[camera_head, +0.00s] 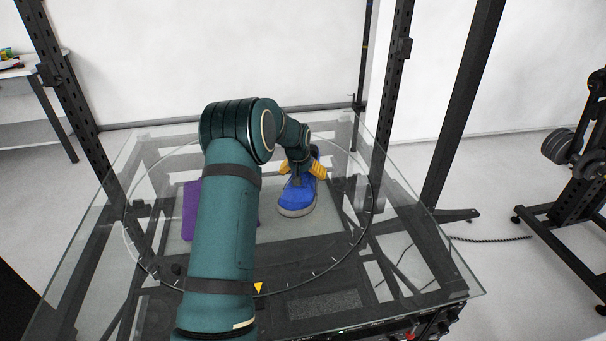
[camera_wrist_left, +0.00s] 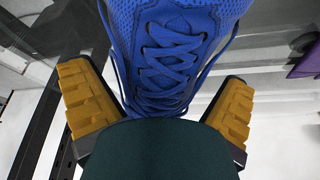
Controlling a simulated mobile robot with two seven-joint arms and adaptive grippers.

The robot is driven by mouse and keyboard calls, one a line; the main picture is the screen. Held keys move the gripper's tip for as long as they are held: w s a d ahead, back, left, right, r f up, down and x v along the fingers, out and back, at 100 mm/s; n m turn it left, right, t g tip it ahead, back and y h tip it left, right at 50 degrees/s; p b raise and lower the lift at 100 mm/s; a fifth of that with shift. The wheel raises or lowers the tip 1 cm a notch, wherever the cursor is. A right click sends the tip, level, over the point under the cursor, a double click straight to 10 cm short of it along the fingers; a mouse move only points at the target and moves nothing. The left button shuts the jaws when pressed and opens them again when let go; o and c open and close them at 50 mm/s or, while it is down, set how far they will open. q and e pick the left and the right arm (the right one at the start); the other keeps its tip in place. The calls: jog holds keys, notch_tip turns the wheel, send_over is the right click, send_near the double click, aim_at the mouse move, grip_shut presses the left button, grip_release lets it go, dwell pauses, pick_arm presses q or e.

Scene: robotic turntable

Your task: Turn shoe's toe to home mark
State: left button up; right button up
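The blue shoe (camera_head: 298,194) stands on the clear round turntable (camera_head: 345,237), right of its middle, its grey-edged toe pointing to the front. The home mark seems to be the yellow triangle (camera_head: 259,287) at the turntable's front rim, left of the toe. My left gripper (camera_head: 302,168) is over the shoe's rear part, one yellow finger pad on each side. In the left wrist view, the shoe's laces (camera_wrist_left: 170,55) lie between the spread pads of the gripper (camera_wrist_left: 167,108), with gaps showing beside the shoe. My right gripper is not in view.
A purple object (camera_head: 190,208) lies on the turntable, partly hidden behind my left arm; it also shows in the left wrist view (camera_wrist_left: 306,62). Dark frame posts (camera_head: 392,95) rise behind the glass table. A control box (camera_head: 400,328) sits below its front edge.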

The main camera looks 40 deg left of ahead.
pick_arm(q)
jog(key=v, duration=1.2)
